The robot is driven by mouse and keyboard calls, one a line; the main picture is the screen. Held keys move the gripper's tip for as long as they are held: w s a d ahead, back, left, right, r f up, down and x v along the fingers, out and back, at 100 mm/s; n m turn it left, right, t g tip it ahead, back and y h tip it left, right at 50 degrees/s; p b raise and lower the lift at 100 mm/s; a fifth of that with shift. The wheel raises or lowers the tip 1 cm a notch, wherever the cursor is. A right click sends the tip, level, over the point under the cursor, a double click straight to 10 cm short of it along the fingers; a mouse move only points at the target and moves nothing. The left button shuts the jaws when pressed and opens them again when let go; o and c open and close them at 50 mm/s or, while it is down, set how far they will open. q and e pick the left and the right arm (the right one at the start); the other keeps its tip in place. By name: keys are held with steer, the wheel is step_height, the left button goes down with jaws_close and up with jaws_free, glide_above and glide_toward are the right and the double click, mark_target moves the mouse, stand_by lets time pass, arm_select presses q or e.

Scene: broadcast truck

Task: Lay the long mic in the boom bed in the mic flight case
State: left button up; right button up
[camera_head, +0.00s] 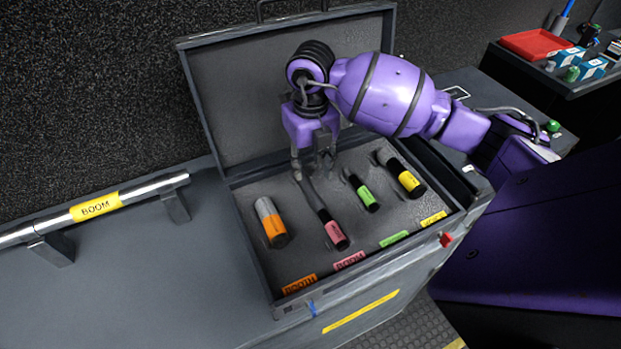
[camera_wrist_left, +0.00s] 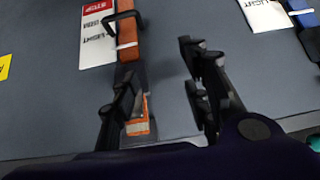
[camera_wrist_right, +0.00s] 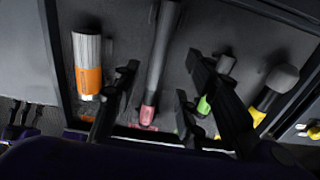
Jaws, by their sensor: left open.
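The long mic (camera_head: 326,221), a thin grey tube with a pink band, lies in the foam of the open mic flight case (camera_head: 262,270). It lines up with the pink BOOM label (camera_head: 349,261), so it appears to be in the boom bed. My right gripper (camera_head: 313,168) is above its far end. In the right wrist view the long mic (camera_wrist_right: 157,65) runs between the spread fingers of my right gripper (camera_wrist_right: 155,95), with gaps on both sides. My left gripper (camera_wrist_left: 165,95) is open and empty over a grey surface; it is outside the head view.
An orange-banded mic (camera_head: 270,222) lies left of the long mic; a green-banded mic (camera_head: 361,190) and a yellow-banded mic (camera_head: 402,176) lie right. The raised lid (camera_head: 230,95) stands behind. An orange strap (camera_wrist_left: 127,35) lies near my left gripper.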

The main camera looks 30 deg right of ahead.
steer(key=shift+r, duration=1.85)
